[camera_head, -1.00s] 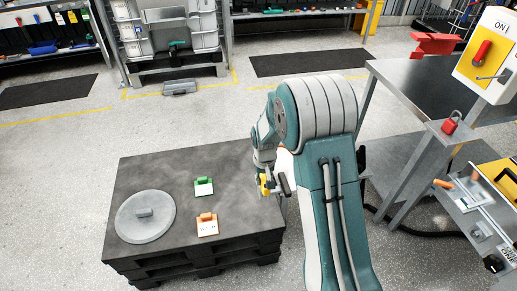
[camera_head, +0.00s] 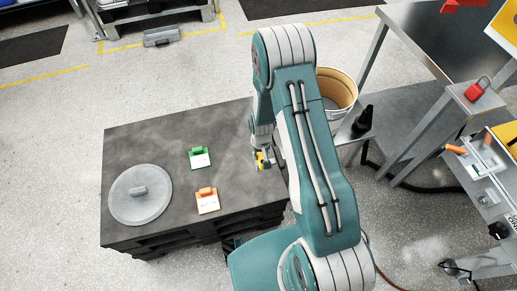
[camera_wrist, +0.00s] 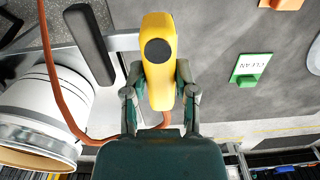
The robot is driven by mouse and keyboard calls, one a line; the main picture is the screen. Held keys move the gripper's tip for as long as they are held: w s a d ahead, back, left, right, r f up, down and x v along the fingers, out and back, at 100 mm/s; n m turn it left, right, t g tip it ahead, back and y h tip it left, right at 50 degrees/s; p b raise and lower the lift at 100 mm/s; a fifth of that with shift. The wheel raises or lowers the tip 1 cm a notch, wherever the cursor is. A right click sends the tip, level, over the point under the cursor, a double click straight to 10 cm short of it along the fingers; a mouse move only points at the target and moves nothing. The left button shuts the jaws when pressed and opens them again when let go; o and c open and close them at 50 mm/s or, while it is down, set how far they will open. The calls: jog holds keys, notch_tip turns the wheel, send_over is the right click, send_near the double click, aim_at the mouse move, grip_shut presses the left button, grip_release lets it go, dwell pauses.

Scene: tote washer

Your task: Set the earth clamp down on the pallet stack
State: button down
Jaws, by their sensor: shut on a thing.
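The earth clamp (camera_wrist: 158,70) is a yellow body with a dark round spot, with an orange cable beside it in the wrist view. My gripper (camera_wrist: 160,95) is shut on it. In the head view the clamp shows as a small yellow patch (camera_head: 261,160) at my gripper (camera_head: 263,163), over the right part of the pallet stack (camera_head: 150,150). The stack has a dark flat top. Its surface also shows in the wrist view (camera_wrist: 215,65). I cannot tell the clamp's height above the top or whether they touch.
A round grey lid (camera_head: 140,207), a green tag holder (camera_head: 200,158) and an orange one (camera_head: 207,201) sit on the stack, with bare room around them. A bucket (camera_head: 340,88) and a dark bottle (camera_head: 363,119) stand on the right. A metal bench (camera_head: 425,45) is beyond.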

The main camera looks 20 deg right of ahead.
jog(key=shift+d, duration=0.25)
jog(key=shift+a+f, duration=0.2)
jog(key=shift+f, duration=0.45)
jog(key=shift+a+f, duration=0.15)
jog(key=shift+f, duration=0.45)
jog(key=shift+d+f, duration=0.2)
jog(key=shift+f, duration=1.1)
jog(key=shift+a+f, duration=0.1)
jog(key=shift+f, duration=0.8)
jog(key=shift+f, duration=0.15)
jog(key=shift+s+f, duration=0.1)
jog(key=shift+f, duration=0.2)
jog(key=shift+f, duration=0.7)
jog(key=shift+f, duration=0.15)
